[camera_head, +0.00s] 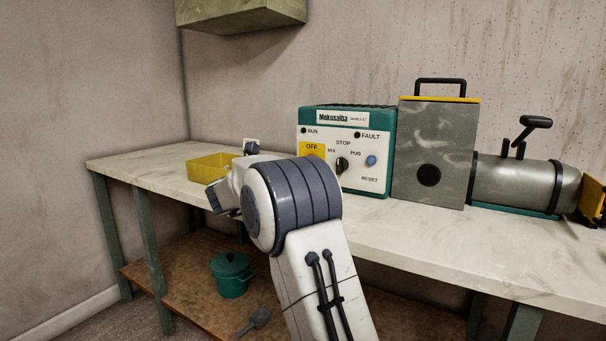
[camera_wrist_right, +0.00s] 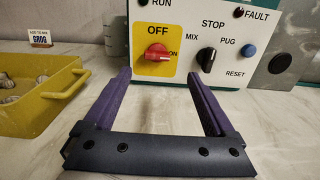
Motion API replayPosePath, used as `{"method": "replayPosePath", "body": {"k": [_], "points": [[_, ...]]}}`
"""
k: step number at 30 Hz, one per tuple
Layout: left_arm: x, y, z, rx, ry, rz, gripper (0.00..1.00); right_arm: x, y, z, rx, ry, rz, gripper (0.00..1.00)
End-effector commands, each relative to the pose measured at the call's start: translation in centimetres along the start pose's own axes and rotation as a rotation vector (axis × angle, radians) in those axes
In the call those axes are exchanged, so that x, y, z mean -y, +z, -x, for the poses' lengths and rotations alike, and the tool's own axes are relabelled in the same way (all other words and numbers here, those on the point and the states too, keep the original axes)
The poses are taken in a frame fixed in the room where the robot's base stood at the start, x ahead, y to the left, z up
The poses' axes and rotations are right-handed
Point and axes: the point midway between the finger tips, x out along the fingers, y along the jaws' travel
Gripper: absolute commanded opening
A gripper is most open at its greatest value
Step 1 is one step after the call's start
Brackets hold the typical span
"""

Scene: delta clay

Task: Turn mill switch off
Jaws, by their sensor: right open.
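The mill control box (camera_head: 345,150) is white-faced with a teal case and stands on the bench. Its red rotary switch (camera_wrist_right: 157,53) sits on a yellow plate (camera_wrist_right: 153,37) marked OFF above and ON at the right. The red handle lies roughly level, its right end at the ON mark. In the head view my arm hides the switch; only the top of the yellow plate (camera_head: 312,149) shows. My right gripper (camera_wrist_right: 156,74) is open and empty, in front of and below the switch, its fingers to either side of it and apart from it. My left gripper is not in view.
A black MIX/PUG selector (camera_wrist_right: 206,57) and a blue RESET button (camera_wrist_right: 249,51) are right of the switch. A yellow bin (camera_wrist_right: 42,100) stands left of my gripper. A grey housing (camera_head: 432,150) and the mill barrel (camera_head: 515,184) stand to the right. The bench front (camera_head: 440,232) is clear.

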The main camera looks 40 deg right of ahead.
Motion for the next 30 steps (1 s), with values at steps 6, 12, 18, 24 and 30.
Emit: {"method": "replayPosePath", "body": {"k": [6, 12, 18, 24, 30], "points": [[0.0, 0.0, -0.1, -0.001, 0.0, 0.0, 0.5, -0.5, 0.0, -3.0, 0.001, 0.003, -0.002, 0.9], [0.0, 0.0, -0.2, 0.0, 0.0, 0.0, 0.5, -0.6, 0.1, -6.7, 0.001, 0.006, 0.0, 0.9], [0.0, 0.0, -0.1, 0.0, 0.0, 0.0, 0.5, -0.5, 0.1, -9.1, 0.001, 0.006, 0.001, 0.9], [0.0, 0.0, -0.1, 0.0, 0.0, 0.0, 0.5, -0.4, 0.1, -9.7, 0.001, 0.007, 0.002, 0.9], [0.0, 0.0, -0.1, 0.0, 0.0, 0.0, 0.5, -0.4, 0.1, -9.7, 0.001, 0.007, 0.002, 0.79]]}}
